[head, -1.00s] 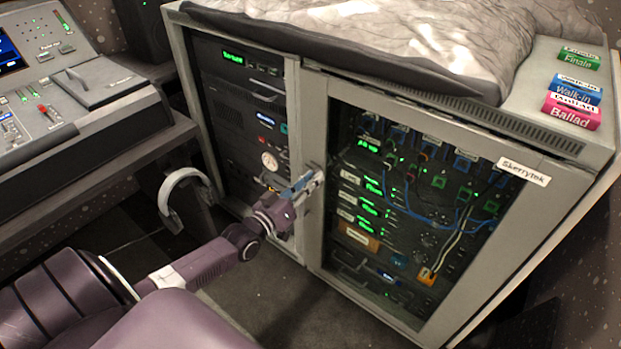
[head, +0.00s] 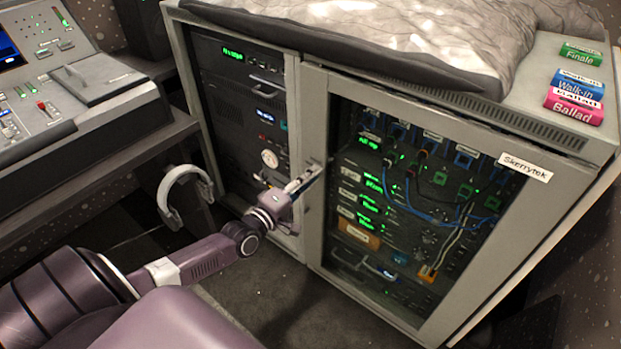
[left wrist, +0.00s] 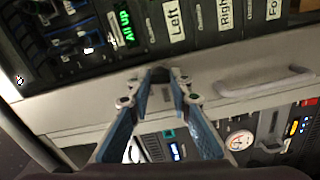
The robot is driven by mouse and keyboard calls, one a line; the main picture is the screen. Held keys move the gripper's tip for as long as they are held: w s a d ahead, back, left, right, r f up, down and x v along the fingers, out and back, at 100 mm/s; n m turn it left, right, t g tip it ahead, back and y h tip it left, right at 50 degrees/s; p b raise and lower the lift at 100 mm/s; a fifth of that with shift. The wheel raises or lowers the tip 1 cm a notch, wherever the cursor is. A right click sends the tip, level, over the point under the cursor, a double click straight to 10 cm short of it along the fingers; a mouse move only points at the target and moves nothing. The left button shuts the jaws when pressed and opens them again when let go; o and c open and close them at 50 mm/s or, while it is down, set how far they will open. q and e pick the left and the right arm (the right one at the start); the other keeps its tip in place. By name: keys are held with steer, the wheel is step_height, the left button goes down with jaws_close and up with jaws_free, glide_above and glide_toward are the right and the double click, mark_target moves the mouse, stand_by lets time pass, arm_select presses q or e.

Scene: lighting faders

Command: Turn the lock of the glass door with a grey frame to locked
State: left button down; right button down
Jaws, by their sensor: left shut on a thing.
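The glass door with a grey frame (head: 312,225) is on the right of the rack cabinet and looks closed. Its glass shows lit equipment and cables behind. My left gripper (head: 318,170) reaches the door's left frame edge, with its fingertips shut on the small lock there. In the left wrist view, the fingertips (left wrist: 160,76) meet at the grey frame around the lock, which they mostly hide. I cannot tell which way the lock is turned. A grey bar handle (left wrist: 265,86) is on the frame beside the fingertips. My right gripper is not in view.
A second bay (head: 232,110) with dark equipment is left of the door. A console desk (head: 80,100) and hanging headphones (head: 185,192) are at the left. Labelled blocks, such as Ballad (head: 573,108), lie on the cabinet top beside a grey cover (head: 400,40).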

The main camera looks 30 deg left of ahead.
arm_select(q)
steer(key=shift+n, duration=1.2)
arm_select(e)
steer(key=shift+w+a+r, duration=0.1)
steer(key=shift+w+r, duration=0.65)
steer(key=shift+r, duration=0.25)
arm_select(q)
steer(key=c, duration=1.8)
jaws_free()
steer(key=shift+o, duration=0.2)
steer(key=s+a, duration=0.1)
steer(key=s, duration=1.1)
